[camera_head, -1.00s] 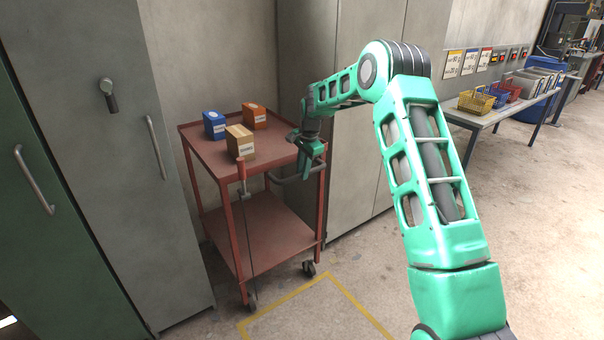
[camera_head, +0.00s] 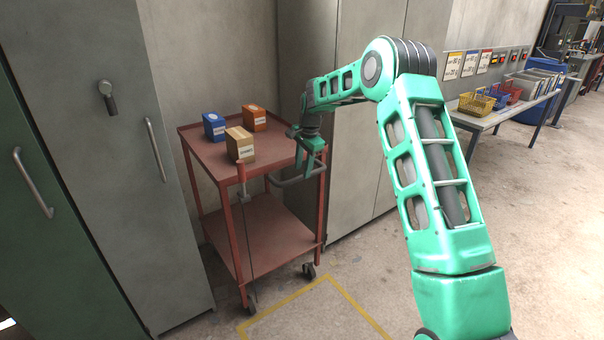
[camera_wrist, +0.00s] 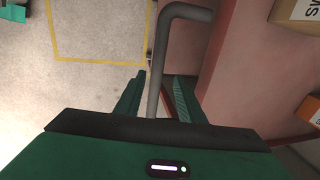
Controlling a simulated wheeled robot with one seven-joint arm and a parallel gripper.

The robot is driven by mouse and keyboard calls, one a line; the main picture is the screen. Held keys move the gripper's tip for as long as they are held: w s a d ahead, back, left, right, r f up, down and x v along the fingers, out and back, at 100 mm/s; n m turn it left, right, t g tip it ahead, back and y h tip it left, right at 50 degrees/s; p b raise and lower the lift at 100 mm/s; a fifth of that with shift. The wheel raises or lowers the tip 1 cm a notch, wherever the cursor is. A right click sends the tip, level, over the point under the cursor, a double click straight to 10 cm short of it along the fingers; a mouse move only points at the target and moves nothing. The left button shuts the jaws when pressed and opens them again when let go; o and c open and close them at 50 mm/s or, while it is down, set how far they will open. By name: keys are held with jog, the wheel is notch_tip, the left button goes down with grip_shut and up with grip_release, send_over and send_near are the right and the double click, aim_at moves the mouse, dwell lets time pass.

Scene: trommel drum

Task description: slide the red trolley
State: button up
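The red trolley (camera_head: 265,232) stands against the wall between grey cabinets, with two shelves and casters. Its grey bar handle (camera_head: 296,181) sticks out from the front edge of the top shelf. My gripper (camera_head: 308,160) is at the right end of this handle. In the wrist view the handle bar (camera_wrist: 172,40) runs between the two green fingers of my gripper (camera_wrist: 158,90). The fingers are apart, with a visible gap between the bar and the right finger. The left finger is close to the bar; I cannot tell whether they touch.
A blue box (camera_head: 214,127), an orange box (camera_head: 254,118) and a tan box (camera_head: 240,145) stand on the top shelf. A yellow outline (camera_head: 290,298) marks clear floor in front of the trolley. A grey cabinet (camera_head: 125,180) stands close at left; a table (camera_head: 480,121) with baskets is at right.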

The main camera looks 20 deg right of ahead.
notch_tip(320, 180, up, 8)
jog(key=s, duration=0.1)
jog(key=shift+s+d, duration=0.2)
jog(key=shift+d, duration=0.1)
jog(key=shift+s+r, duration=0.1)
jog(key=shift+r, duration=0.05)
jog(key=s+d+r+n+h, duration=0.1)
jog(key=s+d+r+n, duration=0.15)
jog(key=s, duration=0.65)
jog(key=s+d+r+n+g, duration=0.1)
jog(key=s+d+r, duration=0.2)
jog(key=s, duration=0.7)
jog(key=s+d+r+n+h, duration=0.1)
jog(key=s+d+r, duration=0.2)
jog(key=s, duration=0.6)
jog(key=s+f+n, duration=0.2)
jog(key=s, duration=1.2)
jog(key=s+a+f+n+g+y, duration=0.1)
jog(key=s+f+n, duration=0.1)
jog(key=s, duration=1.3)
jog(key=shift+s+a+f+y, duration=0.2)
jog(key=shift+s+f+y, duration=0.1)
jog(key=shift+f, duration=0.35)
jog(key=shift+w, duration=0.1)
